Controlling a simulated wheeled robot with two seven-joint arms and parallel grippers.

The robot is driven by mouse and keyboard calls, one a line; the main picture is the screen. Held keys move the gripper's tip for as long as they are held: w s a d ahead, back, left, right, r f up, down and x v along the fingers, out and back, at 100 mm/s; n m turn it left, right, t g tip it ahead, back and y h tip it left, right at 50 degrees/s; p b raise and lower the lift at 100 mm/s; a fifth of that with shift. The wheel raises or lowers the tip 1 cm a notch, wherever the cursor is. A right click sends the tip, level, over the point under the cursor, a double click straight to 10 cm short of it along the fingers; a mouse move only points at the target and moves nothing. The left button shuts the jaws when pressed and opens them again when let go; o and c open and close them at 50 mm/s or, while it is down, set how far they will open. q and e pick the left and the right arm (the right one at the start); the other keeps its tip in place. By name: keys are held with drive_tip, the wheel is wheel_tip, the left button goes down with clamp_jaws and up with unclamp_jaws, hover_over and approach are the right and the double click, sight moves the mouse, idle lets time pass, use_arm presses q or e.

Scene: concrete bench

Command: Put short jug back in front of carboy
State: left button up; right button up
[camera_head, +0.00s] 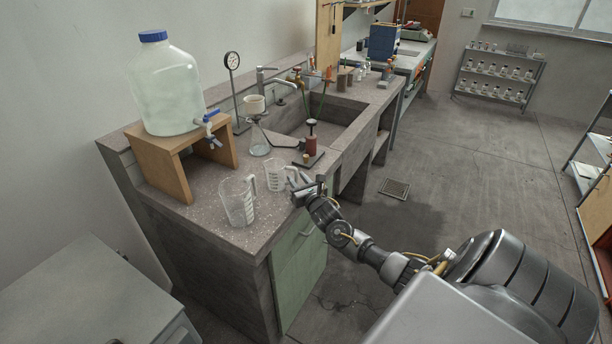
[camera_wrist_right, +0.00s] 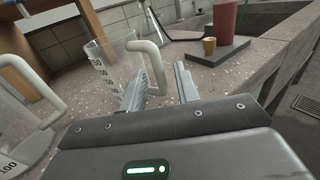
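The carboy (camera_head: 166,90), clear with a blue cap and a tap, stands on a wooden stand (camera_head: 165,170) at the left of the bench. The short jug (camera_head: 277,175), clear with a white handle, stands upright on the bench near its front edge; it also shows in the right wrist view (camera_wrist_right: 112,65). A taller clear jug (camera_head: 238,203) stands closer to the bench corner, partly seen in the wrist view (camera_wrist_right: 18,110). My right gripper (camera_head: 299,184) is open beside the short jug, its fingers (camera_wrist_right: 160,82) pointing at the handle. My left gripper is out of view.
Behind the jugs stand a glass flask (camera_head: 258,143) with a cup above it, and a dark plate (camera_head: 308,160) with a red cylinder. The sink (camera_head: 310,120) is farther back. Bare bench top lies between the stand and the jugs.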

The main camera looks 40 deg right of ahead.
drive_tip(key=v, duration=1)
drive_tip(key=shift+s, duration=0.4)
drive_tip(key=s+a+f+m+g, duration=0.1)
drive_tip(key=s+f+m+g, duration=0.3)
drive_tip(key=f, duration=0.8)
drive_tip(key=s+a+f+m+g, duration=0.1)
drive_tip(key=s+f+m, duration=0.4)
drive_tip(key=f, duration=0.7)
drive_tip(key=s+a+f+m+g+y, duration=0.1)
drive_tip(key=s+a+f+m+g, duration=0.1)
drive_tip(key=s+f+m, duration=0.4)
drive_tip(key=s+a+f+m+g+y, duration=0.1)
drive_tip(key=s+a+f+m+g, duration=0.2)
drive_tip(key=f, duration=0.5)
drive_tip(key=s+a+f+m+g+y, duration=0.1)
drive_tip(key=s+a+f+m, duration=0.3)
drive_tip(key=s, duration=0.5)
drive_tip(key=s+a+f+m+g+y, duration=0.1)
drive_tip(key=s+a+f+m+g, duration=0.2)
drive_tip(key=s, duration=0.7)
drive_tip(key=s+a+f+m+g+y, duration=0.1)
drive_tip(key=s+a+f+m, duration=0.4)
drive_tip(key=s, duration=0.5)
drive_tip(key=a+f+g, duration=0.1)
drive_tip(key=a+f, duration=0.1)
drive_tip(key=a, duration=0.1)
drive_tip(key=shift+s+a+f, duration=0.2)
drive_tip(key=shift+a, duration=0.15)
